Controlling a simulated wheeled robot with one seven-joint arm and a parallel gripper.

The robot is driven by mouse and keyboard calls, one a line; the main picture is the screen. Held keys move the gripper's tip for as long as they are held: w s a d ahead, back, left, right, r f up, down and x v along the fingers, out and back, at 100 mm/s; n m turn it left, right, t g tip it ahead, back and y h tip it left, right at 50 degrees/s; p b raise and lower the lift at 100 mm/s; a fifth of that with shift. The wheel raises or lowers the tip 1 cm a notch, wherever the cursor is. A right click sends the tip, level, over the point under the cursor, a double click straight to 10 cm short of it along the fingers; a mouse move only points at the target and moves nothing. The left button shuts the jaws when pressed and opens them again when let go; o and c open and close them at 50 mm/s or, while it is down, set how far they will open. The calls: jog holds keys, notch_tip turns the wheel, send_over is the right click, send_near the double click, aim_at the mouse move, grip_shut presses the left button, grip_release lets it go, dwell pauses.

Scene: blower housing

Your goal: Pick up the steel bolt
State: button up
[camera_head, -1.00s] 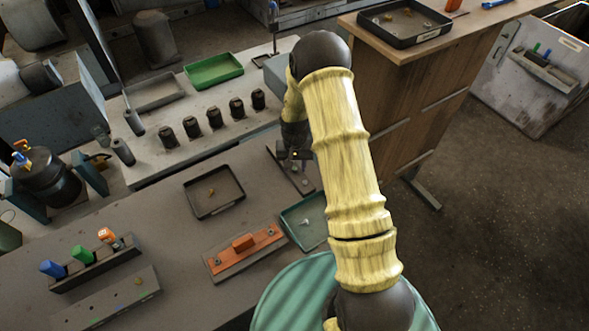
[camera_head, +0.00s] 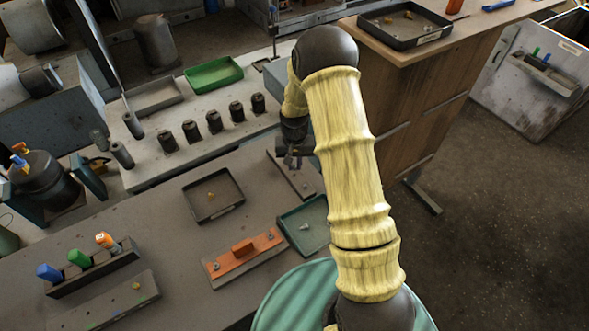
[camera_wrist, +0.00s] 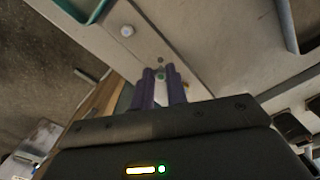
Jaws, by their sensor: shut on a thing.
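My gripper (camera_head: 297,160) is over the narrow grey plate (camera_head: 292,174) near the right end of the bench. In the wrist view its purple fingers (camera_wrist: 161,84) are close together, with a small pale greenish-grey piece (camera_wrist: 160,75) between the tips. I take this piece to be the steel bolt; most of it is hidden by the fingers. A round light metal head (camera_wrist: 127,30) shows on the plate beside a dark hole. A small pale fastener (camera_head: 305,226) lies in the teal tray (camera_head: 290,243), apart from my gripper.
A dark tray (camera_head: 199,215) with a brass-coloured piece and an orange block on a base (camera_head: 245,258) lie left of the teal tray. Several dark cylinders stand in a row (camera_head: 214,121) behind. A wooden cabinet (camera_head: 400,110) stands close to the right of my arm.

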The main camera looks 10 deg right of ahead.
notch_tip(320, 180, up, 7)
jog(key=shift+b, duration=0.9)
notch_tip(320, 180, up, 5)
jog(key=p, duration=0.4)
send_over(295, 167)
jog(key=shift+s, duration=0.1)
jog(key=shift+a, duration=0.15)
